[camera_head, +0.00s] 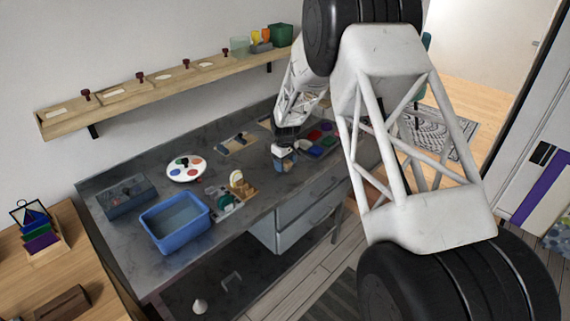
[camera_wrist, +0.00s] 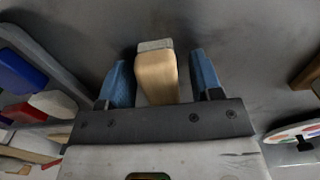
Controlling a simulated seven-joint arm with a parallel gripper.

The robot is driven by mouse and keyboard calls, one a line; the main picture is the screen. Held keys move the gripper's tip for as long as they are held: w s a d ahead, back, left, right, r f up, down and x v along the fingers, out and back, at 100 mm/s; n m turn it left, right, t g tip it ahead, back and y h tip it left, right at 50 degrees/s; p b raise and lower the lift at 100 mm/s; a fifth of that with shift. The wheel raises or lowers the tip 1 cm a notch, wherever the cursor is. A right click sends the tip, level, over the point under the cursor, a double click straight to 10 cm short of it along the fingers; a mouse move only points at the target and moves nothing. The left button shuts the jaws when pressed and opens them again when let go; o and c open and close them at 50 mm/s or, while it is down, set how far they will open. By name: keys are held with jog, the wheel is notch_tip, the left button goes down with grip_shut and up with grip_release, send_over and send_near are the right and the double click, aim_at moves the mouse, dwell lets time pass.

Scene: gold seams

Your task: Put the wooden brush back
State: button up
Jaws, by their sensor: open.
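In the wrist view, a pale wooden piece with a grey end (camera_wrist: 157,78), which looks like the wooden brush, lies between the two blue fingers of my gripper (camera_wrist: 161,62). Gaps show on both sides of it, so the fingers are apart from it. In the head view, my gripper (camera_head: 284,163) is low over the grey workbench (camera_head: 205,145), just left of the paint tray. I cannot make out the brush there; my gripper and arm cover that spot.
The paint tray (camera_head: 318,140) is close on the right. A wooden board with dark tools (camera_head: 237,144), a round palette (camera_head: 187,168), a small wooden rack (camera_head: 234,196), a blue tub (camera_head: 175,222) and a grey box (camera_head: 125,196) stand leftward. A wall shelf (camera_head: 165,91) runs behind.

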notch_tip(320, 180, up, 12)
dwell(0.6)
dwell(0.5)
jog(key=s+d+r+m, duration=0.1)
jog(key=s+d+r, duration=0.3)
jog(key=s+r, duration=0.4)
jog(key=s+d+r+m+t, duration=0.15)
jog(key=s+d+r, duration=0.3)
jog(key=s, duration=0.45)
jog(key=s+d+r+m, duration=0.2)
jog(key=s+d+r, duration=0.1)
jog(key=s+r, duration=0.5)
jog(key=s+d+m, duration=0.2)
jog(key=s+d, duration=0.1)
jog(key=s, duration=1.3)
jog(key=s+d+f+m+t, duration=0.1)
jog(key=s+d+m, duration=0.1)
jog(key=s, duration=1.3)
jog(key=shift+s+d+f+m, duration=0.15)
jog(key=shift+s+d+m, duration=0.2)
jog(key=shift+d, duration=0.3)
